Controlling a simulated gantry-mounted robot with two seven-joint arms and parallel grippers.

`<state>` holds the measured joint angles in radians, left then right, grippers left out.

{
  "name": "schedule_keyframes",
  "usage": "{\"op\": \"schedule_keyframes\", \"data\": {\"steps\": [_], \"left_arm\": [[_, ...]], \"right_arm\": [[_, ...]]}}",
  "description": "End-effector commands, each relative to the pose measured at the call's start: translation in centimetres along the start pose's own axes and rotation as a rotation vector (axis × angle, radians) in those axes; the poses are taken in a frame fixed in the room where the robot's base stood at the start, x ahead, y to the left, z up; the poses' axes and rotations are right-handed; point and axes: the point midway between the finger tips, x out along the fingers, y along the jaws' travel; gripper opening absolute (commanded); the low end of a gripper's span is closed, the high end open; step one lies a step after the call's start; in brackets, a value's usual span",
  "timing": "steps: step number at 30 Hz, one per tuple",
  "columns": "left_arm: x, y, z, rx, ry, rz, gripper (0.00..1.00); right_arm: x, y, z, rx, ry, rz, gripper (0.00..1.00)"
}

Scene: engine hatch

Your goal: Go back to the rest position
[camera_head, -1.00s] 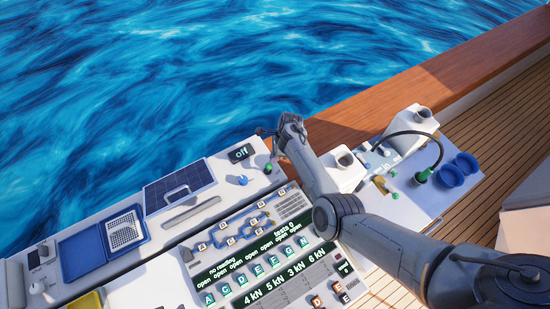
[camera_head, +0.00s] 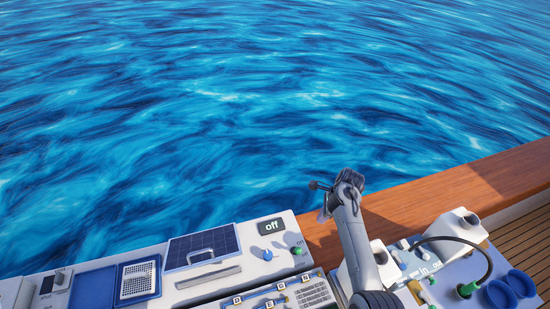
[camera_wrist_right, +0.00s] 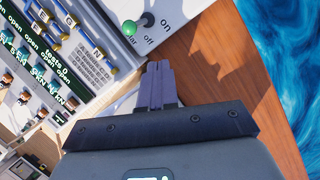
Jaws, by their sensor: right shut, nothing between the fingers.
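My right gripper (camera_head: 322,214) is at the upper end of my right arm, in front of the wooden rail in the head view. In the right wrist view its fingers (camera_wrist_right: 160,84) lie side by side, shut with nothing between them. They point toward the panel edge, close in the picture to a green-knobbed switch (camera_wrist_right: 148,19) marked "on" and "off". The same green knob (camera_head: 297,251) shows in the head view, left of my right arm. My left gripper is not in view.
The wooden rail (camera_head: 440,200) runs behind the panels, with water beyond it. White containers (camera_head: 455,228), a dark hose and blue cups (camera_head: 521,283) stand right of my arm. A solar panel (camera_head: 203,246), an "off" display (camera_head: 270,226) and a blue tray (camera_head: 93,289) lie left.

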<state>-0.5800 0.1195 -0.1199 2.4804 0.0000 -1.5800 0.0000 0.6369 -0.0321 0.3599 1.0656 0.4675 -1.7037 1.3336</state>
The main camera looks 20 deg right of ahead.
Motion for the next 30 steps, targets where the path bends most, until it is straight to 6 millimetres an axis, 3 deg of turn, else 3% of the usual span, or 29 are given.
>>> {"op": "schedule_keyframes", "data": {"steps": [5,11,15,19,24,30], "left_arm": [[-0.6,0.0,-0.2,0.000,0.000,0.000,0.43],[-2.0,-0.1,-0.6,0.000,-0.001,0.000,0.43],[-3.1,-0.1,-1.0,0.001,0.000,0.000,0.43],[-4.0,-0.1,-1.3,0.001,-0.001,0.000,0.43],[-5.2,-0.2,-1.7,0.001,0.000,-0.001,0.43],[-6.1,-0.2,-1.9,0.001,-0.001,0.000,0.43]], "right_arm": [[0.0,1.1,-2.0,-0.115,0.050,-0.032,0.00],[-0.5,5.1,-6.0,-0.495,0.194,-0.090,0.00],[-1.4,9.6,-7.4,-0.854,0.304,-0.103,0.00],[-2.5,14.9,-7.5,-1.200,0.383,-0.089,0.00],[-4.9,22.8,-6.2,-1.664,0.446,-0.063,0.00],[-7.8,30.1,-4.4,-2.051,0.462,-0.054,0.00]]}}
